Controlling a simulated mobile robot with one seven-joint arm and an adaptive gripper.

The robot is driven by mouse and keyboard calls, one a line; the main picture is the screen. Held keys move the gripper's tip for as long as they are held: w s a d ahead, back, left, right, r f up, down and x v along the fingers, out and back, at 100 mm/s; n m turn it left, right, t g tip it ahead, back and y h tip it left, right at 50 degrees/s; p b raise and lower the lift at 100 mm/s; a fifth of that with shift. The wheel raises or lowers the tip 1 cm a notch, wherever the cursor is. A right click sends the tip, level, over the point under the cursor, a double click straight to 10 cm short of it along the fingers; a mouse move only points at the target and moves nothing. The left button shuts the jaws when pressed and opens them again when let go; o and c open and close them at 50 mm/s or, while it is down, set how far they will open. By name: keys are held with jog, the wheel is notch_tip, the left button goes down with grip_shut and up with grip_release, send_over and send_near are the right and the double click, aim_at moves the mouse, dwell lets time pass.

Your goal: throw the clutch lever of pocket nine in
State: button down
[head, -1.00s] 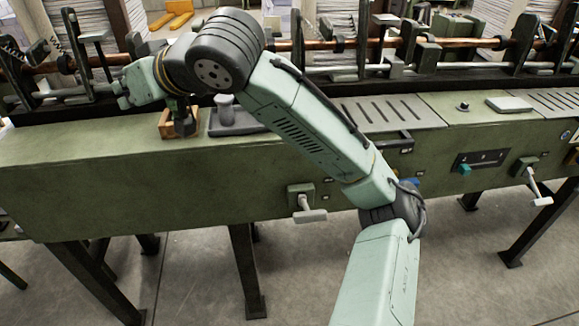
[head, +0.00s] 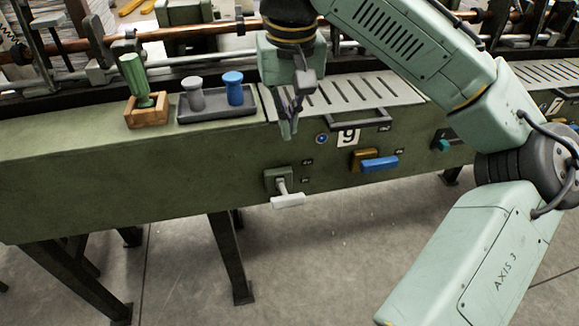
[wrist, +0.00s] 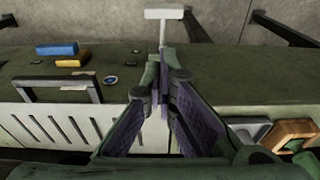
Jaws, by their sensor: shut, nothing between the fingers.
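The clutch lever (head: 288,200) has a pale grey crossbar handle. It hangs down and toward me from a green mount (head: 278,180) on the machine's front face, left of the number 9 plate (head: 348,137). My gripper (head: 288,132) points down, shut and empty, in front of the slotted plate and above the lever, apart from it in the head view. In the wrist view the lever handle (wrist: 165,13) shows beyond my gripper's fingertips (wrist: 162,72). The fingers hide part of the lever's stem and mount there.
A wooden box (head: 146,110) holding a green-handled tool (head: 136,80) and a dark tray (head: 215,114) with a grey and a blue piece stand left of my gripper. Blue (head: 380,164) and ochre (head: 362,155) blocks and a black bar handle (head: 357,123) protrude right of the lever.

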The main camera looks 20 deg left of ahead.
send_near(283, 190)
jog(key=f, duration=0.1)
jog(key=d+f+p, duration=0.1)
jog(key=f, duration=0.1)
jog(key=shift+s+d+f, duration=0.15)
jog(key=shift+f, duration=0.05)
jog(key=shift+s+d+f, duration=0.1)
jog(key=shift+s+f, duration=0.05)
jog(key=shift+f, duration=0.35)
jog(key=shift+f, duration=0.1)
